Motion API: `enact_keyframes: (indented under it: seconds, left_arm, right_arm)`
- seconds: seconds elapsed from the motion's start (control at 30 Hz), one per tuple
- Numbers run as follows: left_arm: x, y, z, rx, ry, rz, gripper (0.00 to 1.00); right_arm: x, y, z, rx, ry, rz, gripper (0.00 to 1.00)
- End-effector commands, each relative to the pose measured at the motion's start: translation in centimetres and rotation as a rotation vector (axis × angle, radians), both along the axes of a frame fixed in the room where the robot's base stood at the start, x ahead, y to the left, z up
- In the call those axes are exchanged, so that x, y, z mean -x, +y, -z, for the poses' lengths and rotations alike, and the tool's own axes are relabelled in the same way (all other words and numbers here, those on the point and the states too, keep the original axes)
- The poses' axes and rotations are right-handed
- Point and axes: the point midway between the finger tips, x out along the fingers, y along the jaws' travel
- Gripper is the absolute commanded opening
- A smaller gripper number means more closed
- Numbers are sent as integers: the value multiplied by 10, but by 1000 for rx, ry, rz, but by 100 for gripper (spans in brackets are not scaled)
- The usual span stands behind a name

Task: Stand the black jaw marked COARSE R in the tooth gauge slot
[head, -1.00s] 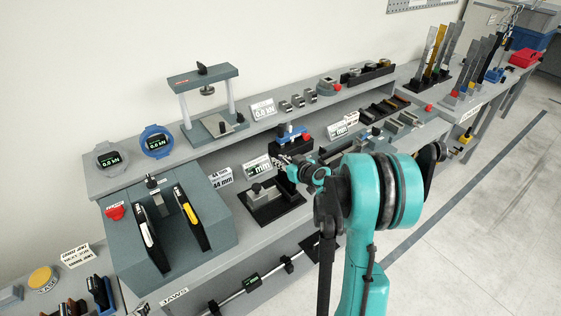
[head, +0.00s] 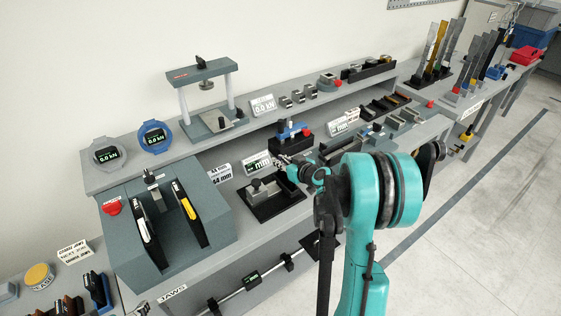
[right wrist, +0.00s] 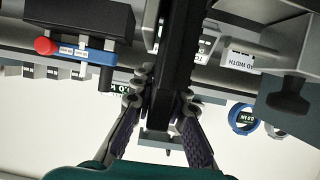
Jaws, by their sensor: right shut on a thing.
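My right gripper (right wrist: 158,105) is shut on a long black piece (right wrist: 178,50), which fills the middle of the right wrist view. It looks like the black jaw; no COARSE R marking shows on it. In the head view my right gripper (head: 296,170) is small, largely behind my own teal arm, and the jaw cannot be made out. It is over the bench, near a black base with grey blocks (head: 290,210) and a small mm display (head: 258,164). A black block with a blue bar and red knob (head: 290,140) stands behind. The gauge slot cannot be made out. My left gripper is not in view.
The black block with the blue bar also shows in the right wrist view (right wrist: 85,18), left of the held piece. A grey fixture with a dark knob (right wrist: 289,95) is at right there.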

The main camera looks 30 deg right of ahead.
Motion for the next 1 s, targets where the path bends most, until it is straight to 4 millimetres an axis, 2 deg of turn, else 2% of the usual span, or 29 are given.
enact_keyframes:
  seconds: [0.93,0.97,1.0]
  left_arm:
    - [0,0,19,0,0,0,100]
    - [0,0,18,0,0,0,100]
    - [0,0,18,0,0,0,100]
  right_arm:
    - [0,0,21,-1,-1,1,0]
    - [0,0,20,-1,-1,0,22]
    - [0,0,20,0,0,0,33]
